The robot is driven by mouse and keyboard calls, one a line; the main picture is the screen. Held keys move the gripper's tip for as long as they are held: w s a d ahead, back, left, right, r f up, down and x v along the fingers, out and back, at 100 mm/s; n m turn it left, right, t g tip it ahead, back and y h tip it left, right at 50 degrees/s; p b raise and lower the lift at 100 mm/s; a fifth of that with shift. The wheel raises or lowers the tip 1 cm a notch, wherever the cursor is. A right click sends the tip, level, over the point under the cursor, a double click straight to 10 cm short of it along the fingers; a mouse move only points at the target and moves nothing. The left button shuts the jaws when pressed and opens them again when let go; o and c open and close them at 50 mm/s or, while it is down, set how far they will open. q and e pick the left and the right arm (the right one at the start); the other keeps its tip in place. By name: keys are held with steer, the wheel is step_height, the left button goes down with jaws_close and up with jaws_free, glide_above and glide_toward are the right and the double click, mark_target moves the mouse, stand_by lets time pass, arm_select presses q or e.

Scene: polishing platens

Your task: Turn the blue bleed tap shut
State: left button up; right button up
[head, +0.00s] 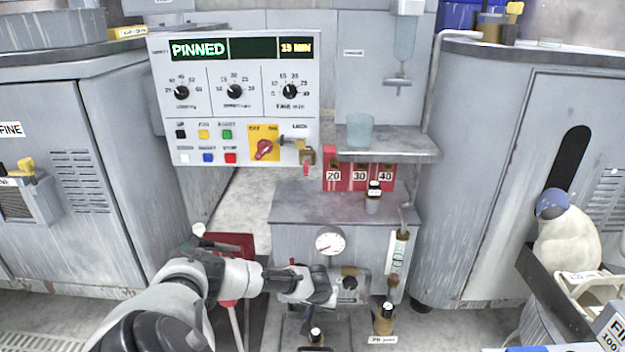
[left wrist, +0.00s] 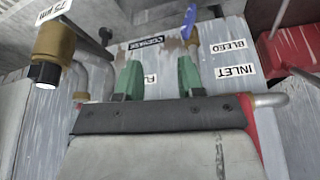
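The blue bleed tap (left wrist: 190,20) shows in the left wrist view at the top, right of centre. Its blue lever stands on a brownish fitting by a label reading BLEED (left wrist: 229,47). My left gripper (left wrist: 159,72) has two green fingers, spread apart with nothing seen between them. The tap lies just beyond the right finger, apart from it in the picture. In the head view my left gripper (head: 328,287) is low at the front of the grey cabinet, below the round gauge. I cannot make out the blue tap there. My right gripper is in neither view.
In the left wrist view, a brass fitting with a black end (left wrist: 50,60) hangs at the left and an INLET label (left wrist: 235,72) is at the right.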

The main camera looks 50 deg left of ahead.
arm_select(q)
steer(key=s+d+r+m+h+p, duration=0.1)
steer(key=s+d+r+m+p, duration=0.2)
steer(key=s+d+p, duration=1)
steer(key=s+m+p, duration=0.1)
steer(key=m+p, duration=0.2)
steer(key=p, duration=0.6)
steer(key=shift+d+h, duration=0.3)
steer(key=shift+o, duration=0.3)
